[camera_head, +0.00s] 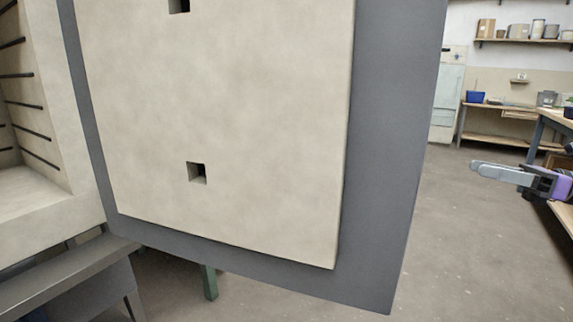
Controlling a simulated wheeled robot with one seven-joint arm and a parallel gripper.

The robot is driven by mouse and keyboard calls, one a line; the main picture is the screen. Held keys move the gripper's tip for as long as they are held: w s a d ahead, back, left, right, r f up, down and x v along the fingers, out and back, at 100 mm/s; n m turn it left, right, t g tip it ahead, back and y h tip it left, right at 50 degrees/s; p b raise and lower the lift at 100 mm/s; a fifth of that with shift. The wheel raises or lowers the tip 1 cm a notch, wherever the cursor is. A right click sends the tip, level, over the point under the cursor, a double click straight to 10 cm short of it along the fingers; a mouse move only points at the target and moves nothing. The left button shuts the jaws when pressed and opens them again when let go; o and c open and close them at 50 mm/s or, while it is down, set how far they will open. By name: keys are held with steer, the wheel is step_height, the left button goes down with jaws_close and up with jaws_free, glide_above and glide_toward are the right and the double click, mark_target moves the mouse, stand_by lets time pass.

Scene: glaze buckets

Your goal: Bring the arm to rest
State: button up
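My gripper (481,169) shows at the right edge, with pale grey fingers pointing left and a dark and purple body behind them. It is in the air, to the right of the open kiln door and apart from it. I see nothing clearly held in it. The fingers are seen side-on and small, so I cannot tell whether they are open or shut. The rest of my arm is mostly out of view.
A large kiln door (270,110) with a grey frame (388,150) stands open across the middle. The kiln chamber (38,190) is at left. A blue bucket (475,97) sits on a back bench. A wooden-topped table (553,121) stands at right. The floor (450,250) right of the door is clear.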

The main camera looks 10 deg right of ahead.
steer(key=w+a+m+t, duration=0.3)
steer(key=a+m+t, duration=0.1)
steer(key=m+t, duration=0.8)
steer(key=s+a+f+m+t+h, duration=0.1)
steer(key=s+a+f+m+h, duration=0.3)
steer(key=s+f+m+h, duration=0.45)
steer(key=s+a+f+m+t+h, duration=0.1)
steer(key=s+a+f+m+h, duration=0.4)
steer(key=m, duration=0.7)
steer(key=s+a+f+m+t+h, duration=0.1)
steer(key=s+a+f+m+h, duration=0.2)
steer(key=f+m+h, duration=0.6)
steer(key=s+a+f+m+g+y, duration=0.2)
steer(key=s+a+f+g, duration=0.15)
steer(key=s, duration=0.75)
steer(key=s+a+f+m+g+y, duration=0.2)
steer(key=s+a, duration=0.3)
steer(key=s, duration=0.6)
steer(key=s+a+f+m+g+y, duration=0.1)
steer(key=s+a+f+g+y, duration=0.2)
steer(key=s, duration=0.8)
step_height(320, 180, up, 33)
steer(key=a+h+p, duration=0.1)
steer(key=p, duration=3.2)
steer(key=shift+s+a+g, duration=0.15)
steer(key=shift+a+g, duration=0.15)
steer(key=shift+g, duration=0.05)
